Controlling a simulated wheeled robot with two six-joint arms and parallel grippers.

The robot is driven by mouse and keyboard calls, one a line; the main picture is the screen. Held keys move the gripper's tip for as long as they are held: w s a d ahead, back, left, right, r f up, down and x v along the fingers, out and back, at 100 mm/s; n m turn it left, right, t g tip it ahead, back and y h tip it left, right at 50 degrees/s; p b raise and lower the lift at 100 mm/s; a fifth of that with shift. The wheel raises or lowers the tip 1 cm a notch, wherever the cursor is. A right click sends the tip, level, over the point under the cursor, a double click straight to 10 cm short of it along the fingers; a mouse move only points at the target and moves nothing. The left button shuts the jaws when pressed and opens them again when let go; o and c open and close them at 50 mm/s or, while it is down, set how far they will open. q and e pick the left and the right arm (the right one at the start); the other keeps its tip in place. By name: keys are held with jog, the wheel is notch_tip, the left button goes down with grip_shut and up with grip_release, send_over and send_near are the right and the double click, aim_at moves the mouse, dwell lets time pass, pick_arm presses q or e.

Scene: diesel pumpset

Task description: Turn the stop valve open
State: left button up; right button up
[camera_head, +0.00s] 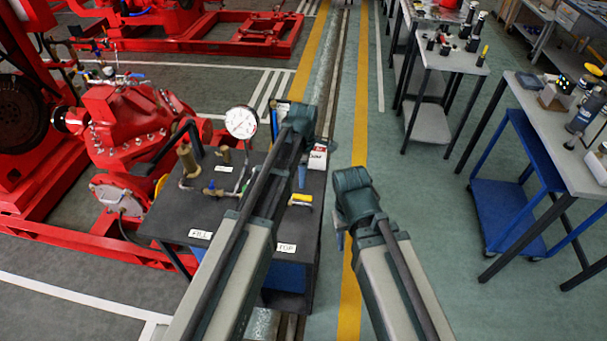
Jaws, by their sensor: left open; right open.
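A dark bench (262,215) stands at centre left with white labels. One reads FILL (200,234); the other, partly hidden by my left arm, shows "TOP" (286,247). A yellow-handled lever (301,199) lies low over the bench's right part, beyond the "TOP" label; I take it for the stop valve, and its body is largely hidden by my arm. My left gripper (302,177) hangs above and just beyond the lever, apparently apart from it and open. My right gripper (340,241) is open and empty to the right of the bench, mostly hidden by its wrist.
A round pressure gauge (241,122), brass fittings (187,158) and a small blue-handled valve (212,189) stand on the bench. A red pump (128,125) is at the left. Tool tables (450,58) stand at the right. The floor between them and my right arm is clear.

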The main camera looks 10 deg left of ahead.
pick_arm(q)
notch_tip(320, 180, up, 5)
jog(key=p, duration=0.3)
jog(key=shift+f, duration=0.2)
jog(key=s+d+m+y, duration=0.1)
jog(key=s+d+m, duration=0.1)
jog(key=s+m, duration=1.9)
jog(key=shift+s+d+f+m, duration=0.15)
jog(key=shift+d+f+m, duration=0.05)
jog(key=shift+d+m, duration=0.1)
